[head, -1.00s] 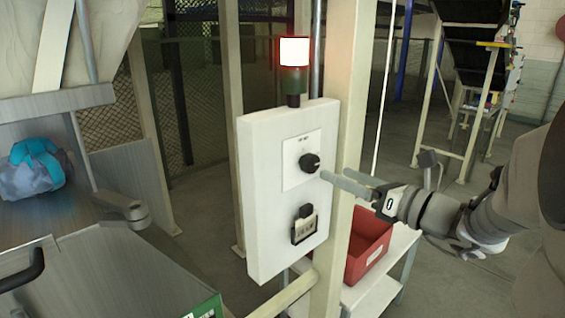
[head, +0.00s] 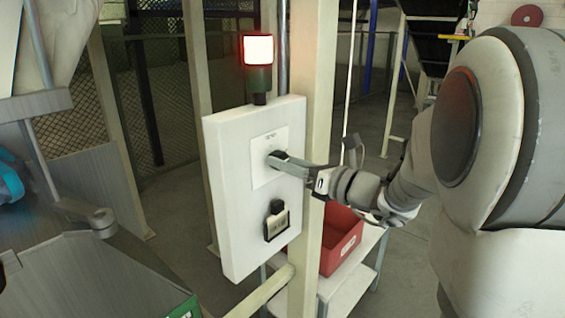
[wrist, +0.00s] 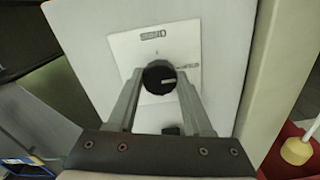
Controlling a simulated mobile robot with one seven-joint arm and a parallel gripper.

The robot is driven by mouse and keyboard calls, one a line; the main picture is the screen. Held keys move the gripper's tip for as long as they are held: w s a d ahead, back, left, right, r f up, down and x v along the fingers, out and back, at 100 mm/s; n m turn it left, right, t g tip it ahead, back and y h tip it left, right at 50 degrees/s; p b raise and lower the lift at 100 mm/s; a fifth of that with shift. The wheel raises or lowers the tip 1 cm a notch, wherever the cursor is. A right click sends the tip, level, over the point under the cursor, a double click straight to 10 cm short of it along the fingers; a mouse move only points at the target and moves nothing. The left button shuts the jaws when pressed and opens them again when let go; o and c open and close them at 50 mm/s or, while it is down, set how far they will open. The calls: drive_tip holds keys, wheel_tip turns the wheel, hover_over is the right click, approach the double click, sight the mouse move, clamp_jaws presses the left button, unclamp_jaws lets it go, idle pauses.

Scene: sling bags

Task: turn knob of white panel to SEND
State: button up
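The white panel (head: 238,235) stands upright on a post, with a red-lit lamp (head: 257,62) on top. Its round black knob (wrist: 157,72) sits on a white label plate (wrist: 135,46). The plate reads SEND above the knob, and a smaller mark at its right is hard to read. A light mark on the knob's face points to the right, not up at SEND. My gripper (wrist: 160,78) is open, one finger on each side of the knob; I cannot tell whether they touch it. In the head view, my gripper (head: 278,160) hides most of the knob.
A black-framed device (head: 276,220) sits lower on the panel. A red bin (head: 340,240) stands on a white shelf behind the post (head: 318,100). A metal chute with a teal bag (head: 10,180) is at the left.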

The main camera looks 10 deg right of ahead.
clamp_jaws()
drive_tip(key=shift+f+n+b, duration=0.15)
drive_tip(key=shift+n+b, duration=0.15)
drive_tip(key=shift+b, duration=0.3)
drive_tip(key=n+b, duration=1.7)
drive_tip(key=b, duration=0.7)
drive_tip(key=shift+a+b, duration=0.1)
drive_tip(key=shift+b, duration=0.2)
drive_tip(key=shift+n, duration=0.3)
drive_tip(key=o, duration=0.7)
unclamp_jaws()
